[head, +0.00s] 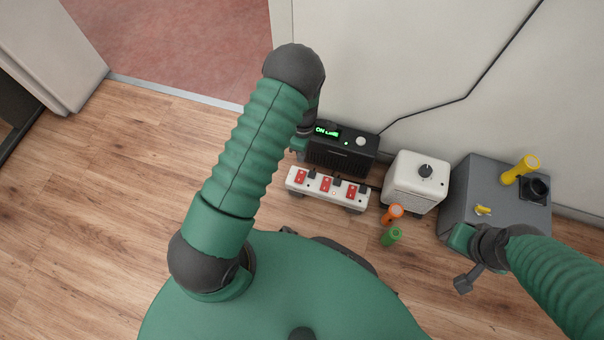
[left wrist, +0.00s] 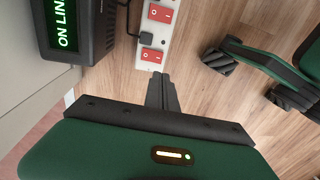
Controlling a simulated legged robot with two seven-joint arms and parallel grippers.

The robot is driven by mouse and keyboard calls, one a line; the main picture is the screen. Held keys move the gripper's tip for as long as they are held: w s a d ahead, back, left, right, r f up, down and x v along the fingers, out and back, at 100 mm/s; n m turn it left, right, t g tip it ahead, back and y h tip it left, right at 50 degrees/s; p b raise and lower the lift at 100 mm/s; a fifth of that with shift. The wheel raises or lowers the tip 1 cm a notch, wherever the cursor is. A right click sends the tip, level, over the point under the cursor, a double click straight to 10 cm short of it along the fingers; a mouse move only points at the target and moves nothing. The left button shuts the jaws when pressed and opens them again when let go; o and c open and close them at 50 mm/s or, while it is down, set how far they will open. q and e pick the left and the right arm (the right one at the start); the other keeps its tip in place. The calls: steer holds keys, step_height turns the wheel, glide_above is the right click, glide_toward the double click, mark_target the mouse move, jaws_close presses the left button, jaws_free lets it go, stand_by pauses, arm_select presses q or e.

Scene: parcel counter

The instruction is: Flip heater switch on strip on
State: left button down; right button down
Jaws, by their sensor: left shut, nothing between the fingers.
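The white power strip (head: 344,198) lies on the floor with several red rocker switches and black plugs in it. In the left wrist view the strip (left wrist: 143,50) runs down to the fingertips, with red switches (left wrist: 152,54) near its end. I cannot tell which switch is the heater's. My left gripper (left wrist: 160,76) is shut and empty, its tips at or just beside the strip's near end; contact is unclear. In the head view my left gripper (head: 299,153) is mostly hidden behind its arm. My right gripper (head: 464,284) is at the right; its jaw opening is unclear.
A black box (head: 342,155) with a lit green display stands behind the strip; the wrist view reads "ON LIN". A white box with a knob (head: 417,182) and a grey box (head: 464,190) stand right. Orange (head: 393,213) and green (head: 391,236) pieces are near. Left floor is clear.

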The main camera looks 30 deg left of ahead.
arm_select(q)
steer(key=f+b, duration=0.3)
steer(key=f, duration=0.1)
steer(key=s+f+b, duration=0.1)
steer(key=f+b, duration=0.2)
steer(key=f, duration=0.2)
steer(key=f+b, duration=0.3)
steer(key=f, duration=0.2)
steer(key=shift+s, duration=0.45)
steer(key=shift+f, duration=0.15)
steer(key=shift+w+a+r, duration=0.1)
steer(key=shift+w+r, duration=0.25)
steer(key=shift+w, duration=0.4)
